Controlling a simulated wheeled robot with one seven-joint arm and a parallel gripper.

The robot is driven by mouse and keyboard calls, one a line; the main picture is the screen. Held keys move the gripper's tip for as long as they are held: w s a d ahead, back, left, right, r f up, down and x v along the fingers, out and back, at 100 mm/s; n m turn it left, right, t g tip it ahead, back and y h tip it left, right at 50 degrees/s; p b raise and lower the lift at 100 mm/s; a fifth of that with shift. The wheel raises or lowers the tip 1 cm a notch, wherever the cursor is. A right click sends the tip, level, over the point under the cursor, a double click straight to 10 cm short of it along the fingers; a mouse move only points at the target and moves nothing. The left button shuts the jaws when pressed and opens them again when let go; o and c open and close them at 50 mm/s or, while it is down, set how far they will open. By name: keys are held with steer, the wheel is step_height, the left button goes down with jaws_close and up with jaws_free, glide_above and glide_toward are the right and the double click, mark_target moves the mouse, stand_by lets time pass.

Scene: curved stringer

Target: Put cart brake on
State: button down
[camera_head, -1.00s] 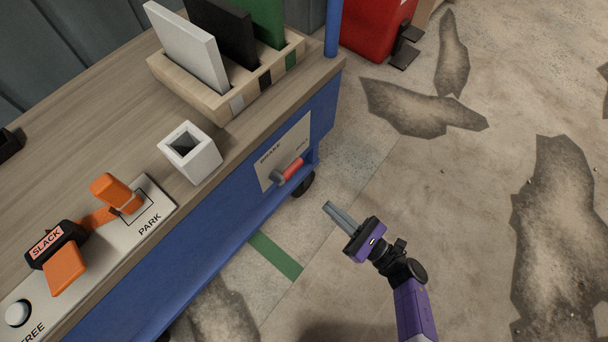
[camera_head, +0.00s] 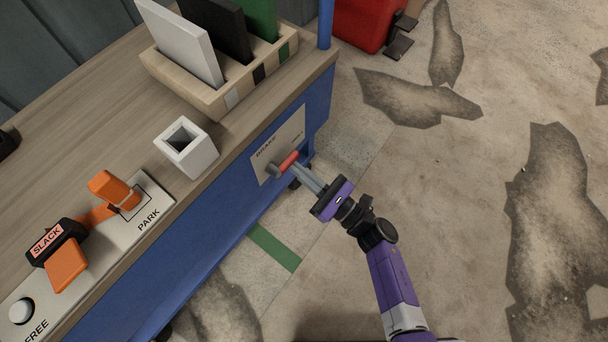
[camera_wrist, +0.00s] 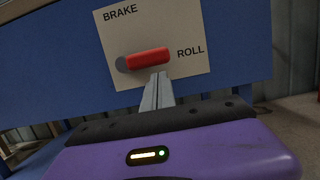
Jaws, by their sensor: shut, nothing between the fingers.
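The cart's brake lever has a red handle (camera_head: 288,161) on a grey pivot (camera_head: 274,171), and it sits on a pale plate (camera_head: 264,158) on the blue side of the cart. In the wrist view the red handle (camera_wrist: 148,59) lies nearly level, pointing right towards the word ROLL. The word BRAKE stands above the pivot. My gripper (camera_head: 300,170) is shut and empty. Its fingertips (camera_wrist: 160,76) are just below the red handle's right half in the wrist view. I cannot tell whether they touch it.
The cart top (camera_head: 90,120) carries a slotted wooden rack (camera_head: 190,80) with panels, a white square holder (camera_head: 187,148) and an orange strap handle (camera_head: 112,188) at PARK. A red container (camera_head: 365,22) stands behind. The floor to the right is clear, with dark patches.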

steer(key=shift+r, duration=0.3)
